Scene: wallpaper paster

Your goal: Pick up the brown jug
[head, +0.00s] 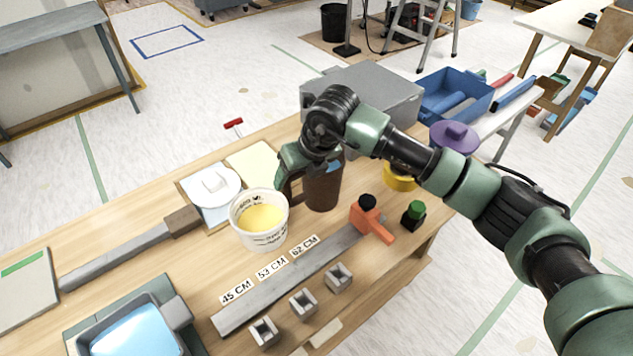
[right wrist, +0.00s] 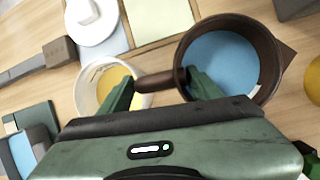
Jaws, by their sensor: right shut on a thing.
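The brown jug (head: 323,188) stands upright on the wooden table, its upper part partly hidden by my right gripper (head: 292,182). In the right wrist view the jug (right wrist: 271,78) is seen from above, with blue liquid inside, a spout on the right and a handle (right wrist: 156,81) on the left. My right gripper (right wrist: 160,92) is shut on the handle, one finger on each side of it. Whether the jug's base touches the table is hard to tell. My left gripper is not in view.
A white tub of yellow paste (head: 262,239) stands close left of the jug. An orange clamp (head: 371,218) on a metal ruler bar (head: 280,284) is in front right. A grey box (head: 375,88) is behind; a yellow object (head: 399,181) is to the right.

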